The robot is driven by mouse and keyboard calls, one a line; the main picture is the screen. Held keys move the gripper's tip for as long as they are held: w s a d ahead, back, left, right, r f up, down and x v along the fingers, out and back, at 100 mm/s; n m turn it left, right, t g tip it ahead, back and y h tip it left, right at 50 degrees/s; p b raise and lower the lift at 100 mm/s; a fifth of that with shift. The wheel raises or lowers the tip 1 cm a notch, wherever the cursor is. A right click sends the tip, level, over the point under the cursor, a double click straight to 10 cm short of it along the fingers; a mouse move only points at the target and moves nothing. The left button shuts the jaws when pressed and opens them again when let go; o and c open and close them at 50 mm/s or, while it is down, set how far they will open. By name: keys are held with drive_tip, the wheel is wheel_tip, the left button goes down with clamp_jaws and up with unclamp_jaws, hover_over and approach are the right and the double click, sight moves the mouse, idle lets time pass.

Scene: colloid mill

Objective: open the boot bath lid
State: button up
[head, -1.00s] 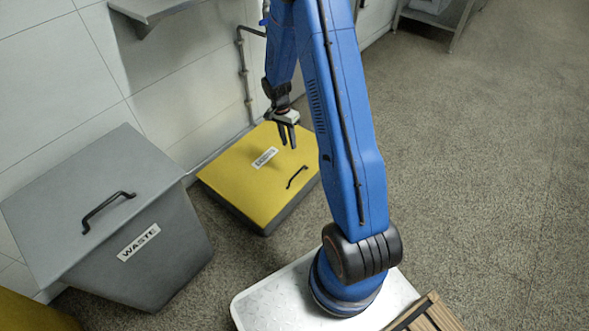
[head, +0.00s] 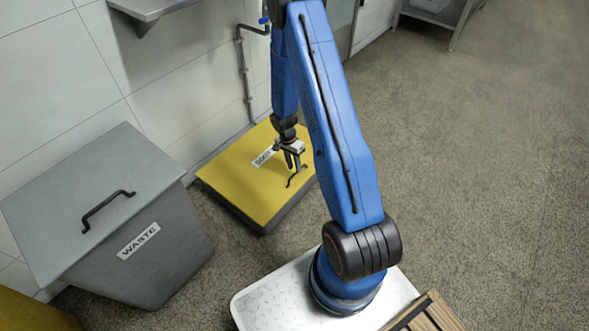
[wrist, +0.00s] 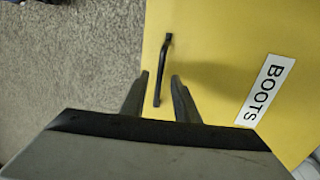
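The boot bath is a low box on the floor with a flat yellow lid (head: 240,190), which lies closed. A white BOOTS label shows on the lid in the wrist view (wrist: 265,90). A thin black bar handle (head: 296,176) stands near the lid's front edge; it also shows in the wrist view (wrist: 163,68). My gripper (head: 294,165) points down over the lid by the handle. In the wrist view my gripper (wrist: 160,85) has its fingers apart, with the handle's near end between them in the picture. I cannot tell whether they touch it.
A grey waste bin (head: 150,255) with a handled lid stands to the left. A wall with a pipe (head: 244,75) rises behind the boot bath. A wooden slatted item (head: 430,315) is at the bottom right. The floor (head: 460,150) to the right is clear.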

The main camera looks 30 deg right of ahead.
drive_tip(key=shift+s+f, duration=0.15)
drive_tip(key=shift+f, duration=0.8)
clamp_jaws()
drive_tip(key=shift+r, duration=0.1)
